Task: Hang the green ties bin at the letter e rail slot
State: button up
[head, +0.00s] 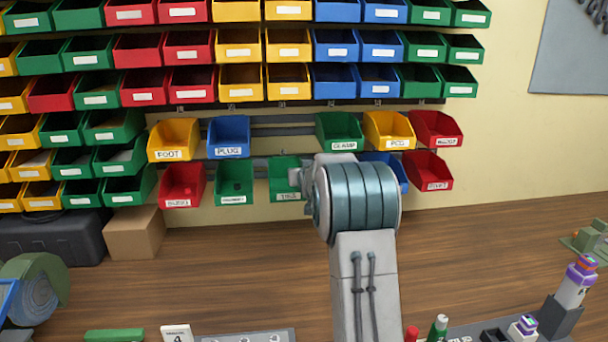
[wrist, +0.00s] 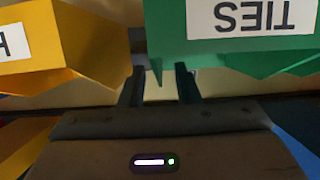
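The green ties bin (head: 286,170) hangs in the lower row of the bin rails, left of my arm. Its label appears upside down in the wrist view (wrist: 245,52). My gripper (head: 297,180) is at the bin's right side; my arm hides part of that area. In the wrist view my gripper's two dark fingers (wrist: 160,85) stand apart, with a thin green edge of the bin between them and beige wall showing in the gap. I cannot tell whether they touch the bin. The rail slot letters are too small to read.
A bare rail stretch (head: 283,131) lies between the blue plug bin (head: 229,134) and the green clamp bin (head: 339,128) in the upper row. A yellow bin (wrist: 75,50) is close beside the fingers. A green bin (head: 235,178) hangs left of the ties bin.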

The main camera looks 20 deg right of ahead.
jog(key=b+v, duration=0.2)
jog(key=v, duration=1.2)
jog(key=shift+f, duration=0.1)
dwell(0.4)
jog(key=s+a+f+n+g+y+p, duration=0.1)
jog(key=s+a+f+g, duration=0.2)
jog(key=s+a, duration=0.3)
jog(key=s+a+f+n+g+y+p, duration=0.1)
jog(key=s+a+f+g, duration=0.3)
jog(key=s, duration=1.3)
jog(key=s+a+f+n+g+y, duration=0.1)
jog(key=s+a+f+g+y, duration=0.1)
jog(key=s+a, duration=0.6)
jog(key=s+f+g, duration=0.1)
jog(key=s+g, duration=0.1)
jog(key=s, duration=0.2)
jog(key=shift+a+f+p, duration=0.2)
jog(key=shift+a+p, duration=0.15)
jog(key=shift+p, duration=0.05)
jog(key=shift+a, duration=0.1)
